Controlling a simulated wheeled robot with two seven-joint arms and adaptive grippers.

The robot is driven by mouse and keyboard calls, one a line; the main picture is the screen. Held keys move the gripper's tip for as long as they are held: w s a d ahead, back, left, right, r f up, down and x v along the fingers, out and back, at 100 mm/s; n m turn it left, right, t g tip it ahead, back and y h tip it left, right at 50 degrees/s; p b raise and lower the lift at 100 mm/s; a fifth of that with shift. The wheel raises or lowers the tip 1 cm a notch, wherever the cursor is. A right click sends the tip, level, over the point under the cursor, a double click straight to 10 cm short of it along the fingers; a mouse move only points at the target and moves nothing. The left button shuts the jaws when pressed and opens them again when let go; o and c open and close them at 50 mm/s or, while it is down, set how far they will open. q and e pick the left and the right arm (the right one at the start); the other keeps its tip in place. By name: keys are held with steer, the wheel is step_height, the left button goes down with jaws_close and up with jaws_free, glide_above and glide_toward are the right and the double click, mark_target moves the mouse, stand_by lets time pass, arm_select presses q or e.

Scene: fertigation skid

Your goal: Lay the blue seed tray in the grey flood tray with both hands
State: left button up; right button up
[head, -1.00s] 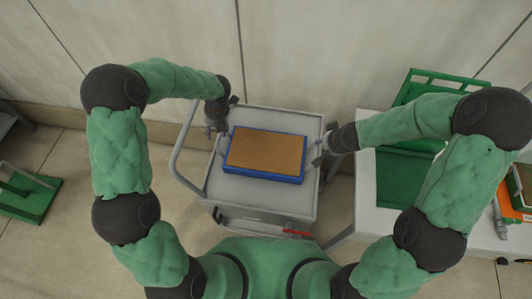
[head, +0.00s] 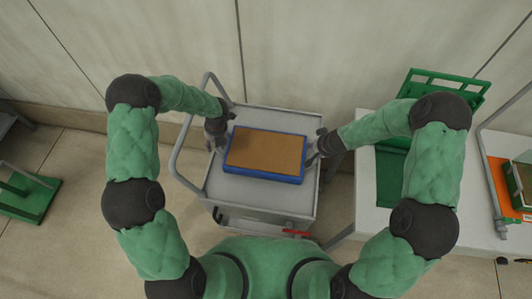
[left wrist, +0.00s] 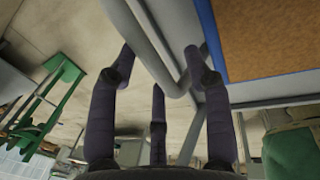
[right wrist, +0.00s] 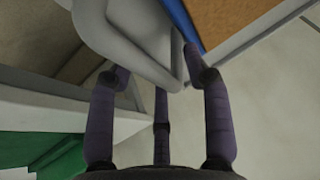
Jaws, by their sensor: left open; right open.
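The blue seed tray (head: 264,178), filled with flat brown material, lies on the grey top of a cart (head: 255,194). My left gripper (head: 218,144) is open at the tray's left end; the left wrist view shows its fingers (left wrist: 160,62) by the cart handle, one finger close to the blue rim (left wrist: 208,40). My right gripper (head: 314,153) is open at the right end; the right wrist view shows one finger close to the blue rim (right wrist: 180,22). I cannot tell whether either touches the tray. I cannot make out a separate grey flood tray.
The cart has a tubular handle (head: 181,150) at its left. A white bench (head: 370,214) stands to the right, with a green rack (head: 440,88) and an orange item (head: 497,180) on it. A green stand (head: 28,196) is at far left. A wall is behind.

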arm_select(q)
jaws_close()
arm_select(e)
jaws_close()
arm_select(q)
steer(key=shift+r, duration=0.25)
arm_select(e)
steer(key=shift+r, duration=0.25)
